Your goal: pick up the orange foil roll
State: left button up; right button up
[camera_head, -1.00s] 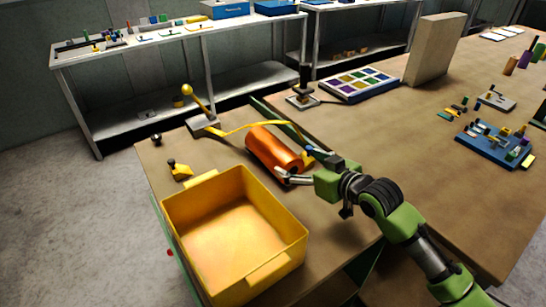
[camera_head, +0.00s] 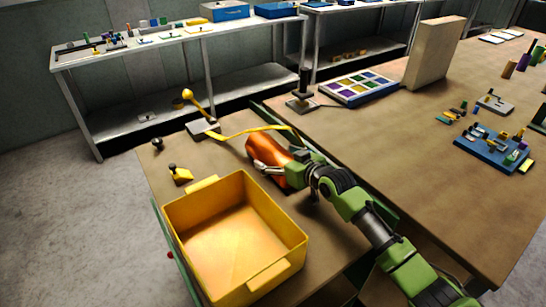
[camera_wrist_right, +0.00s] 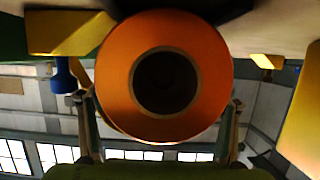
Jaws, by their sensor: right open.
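The orange foil roll (camera_head: 260,147) lies on its side on the brown bench, behind the yellow bin. My right gripper (camera_head: 273,162) is open at its near end, and gripper and wrist hide part of the roll. In the right wrist view, the roll's round end (camera_wrist_right: 112,75) with its dark core faces the camera. One finger of my right gripper (camera_wrist_right: 160,99) shows on each side of the roll; I cannot tell whether either touches it. My left gripper is not in view.
The empty yellow bin (camera_head: 235,240) stands just in front of the roll. A yellow strip (camera_head: 250,130) passes behind the roll from a lever device (camera_head: 202,127). A small yellow piece (camera_head: 180,176) lies left. A colour-square tray (camera_head: 358,87) sits farther back.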

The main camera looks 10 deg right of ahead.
jog(key=shift+w+a+f, duration=0.15)
jog(key=shift+w, duration=0.25)
jog(key=c, duration=1.6)
jog(key=shift+w+r, duration=0.1)
jog(key=shift+r, duration=0.1)
jog(key=shift+c, duration=1.2)
